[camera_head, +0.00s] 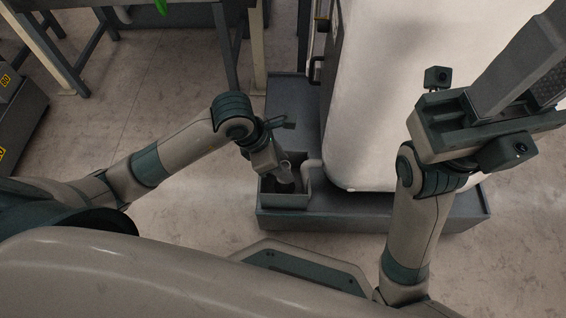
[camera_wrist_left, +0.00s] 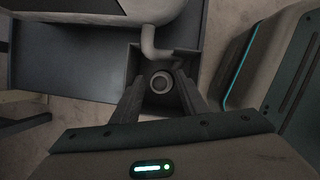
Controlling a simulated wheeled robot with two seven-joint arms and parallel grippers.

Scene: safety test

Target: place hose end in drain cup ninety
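A grey square open box (camera_head: 296,201) stands on the dark base beside the white tank, and a bent grey pipe (camera_head: 312,164) runs from the tank to it. The left wrist view shows the box (camera_wrist_left: 133,66) and the pipe (camera_wrist_left: 149,42) too. A light grey round piece with a ring-shaped end (camera_wrist_left: 161,83) is in the box area; I cannot tell whether it is the hose end or the cup. My left gripper (camera_head: 282,178) points down into the box, its fingers apart on either side of the ring; contact is unclear. My right gripper (camera_head: 520,65) is raised at the upper right, away from the box.
The white tank (camera_head: 385,90) stands close on the right of the box, on a dark base (camera_head: 375,212). A dark bench frame (camera_head: 225,40) is at the back left.

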